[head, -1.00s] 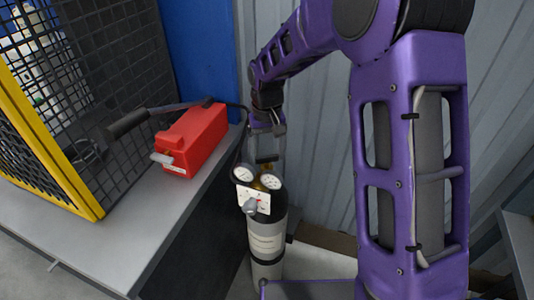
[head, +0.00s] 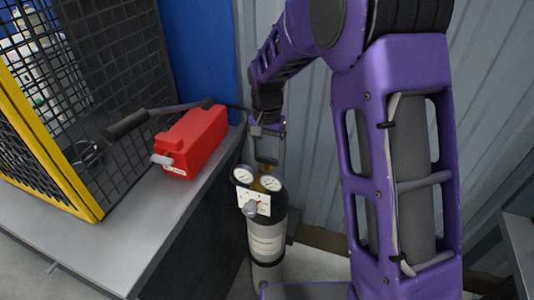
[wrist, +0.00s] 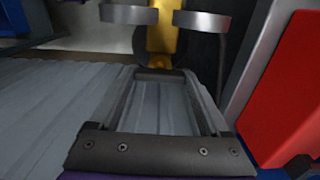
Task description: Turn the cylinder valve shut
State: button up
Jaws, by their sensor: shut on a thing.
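The cylinder (head: 267,240), grey and black with a white label, stands upright on the floor beside the bench. Two round gauges (head: 271,184) and a brass valve body (head: 263,171) sit on its top; the brass also shows in the wrist view (wrist: 161,35). The valve handle (wrist: 160,75) is a dark bar above the brass. My gripper (head: 268,160) points down from above, its two fingers at the ends of the handle, shut on it. The wrist view shows the fingers reaching either side of the bar. A white plate (head: 262,205) with a grey knob hangs below the gauges.
A red box (head: 195,140) and a black-handled bar (head: 127,125) are on the grey bench (head: 120,245) at left, by a yellow-framed mesh cage (head: 50,130). A corrugated wall (head: 315,150) stands close behind the cylinder.

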aim_at(267, 158)
dwell(0.3)
jog(key=o, duration=1.2)
notch_tip(267, 158, up, 18)
jog(key=shift+f+p, duration=0.2)
jog(key=shift+p, duration=0.75)
